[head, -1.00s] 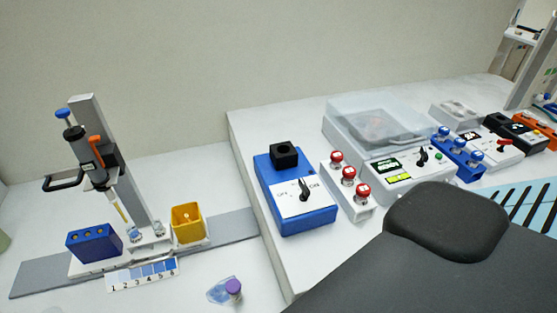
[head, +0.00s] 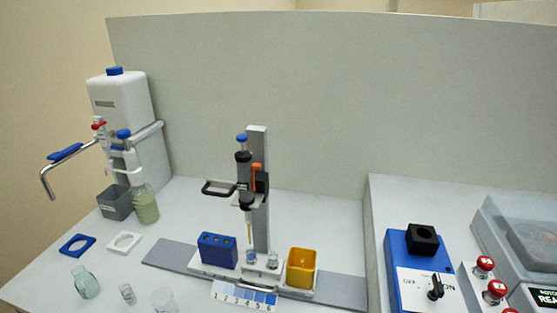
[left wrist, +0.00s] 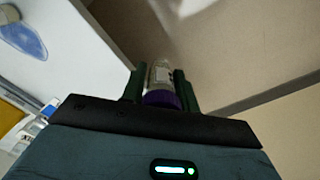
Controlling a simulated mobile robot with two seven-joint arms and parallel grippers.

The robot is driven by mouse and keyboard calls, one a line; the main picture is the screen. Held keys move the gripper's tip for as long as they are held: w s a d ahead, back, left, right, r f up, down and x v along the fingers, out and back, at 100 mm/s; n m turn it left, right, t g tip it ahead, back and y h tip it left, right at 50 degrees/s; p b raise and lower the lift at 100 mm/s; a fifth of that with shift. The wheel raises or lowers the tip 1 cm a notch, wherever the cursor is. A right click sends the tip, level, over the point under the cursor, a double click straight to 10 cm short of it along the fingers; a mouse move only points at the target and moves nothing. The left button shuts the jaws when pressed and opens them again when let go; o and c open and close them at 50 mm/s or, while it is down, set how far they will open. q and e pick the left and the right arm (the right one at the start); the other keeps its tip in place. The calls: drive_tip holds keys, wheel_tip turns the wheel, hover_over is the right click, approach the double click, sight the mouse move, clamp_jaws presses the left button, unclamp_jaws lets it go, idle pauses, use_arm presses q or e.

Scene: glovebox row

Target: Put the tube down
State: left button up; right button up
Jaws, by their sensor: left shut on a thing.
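The tube (left wrist: 161,76) shows in the left wrist view as a clear body with a pale label and a purple cap (left wrist: 162,100). My left gripper (left wrist: 158,82) is shut on it, with one dark finger on each side. The cap points toward the wrist camera and the far end of the tube points away. Whether it touches any surface cannot be told. Neither gripper nor the held tube shows in the head view. My right gripper is in no view.
A blue tube block (head: 217,251), a pipette stand (head: 258,190) and a yellow cup (head: 301,267) stand mid-bench. A blue switch box (head: 405,270) is right.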

use_arm(q)
drive_tip(key=w+a+r+m+p, duration=0.1)
drive_tip(key=w+a+r+m, duration=0.4)
drive_tip(key=w+a+r, duration=0.3)
drive_tip(key=a+r, duration=0.4)
drive_tip(key=r, duration=0.4)
drive_tip(key=shift+w+a, duration=0.15)
drive_tip(key=shift+a, duration=0.1)
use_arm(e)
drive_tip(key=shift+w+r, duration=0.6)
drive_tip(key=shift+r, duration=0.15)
use_arm(q)
drive_tip(key=shift+f, duration=0.15)
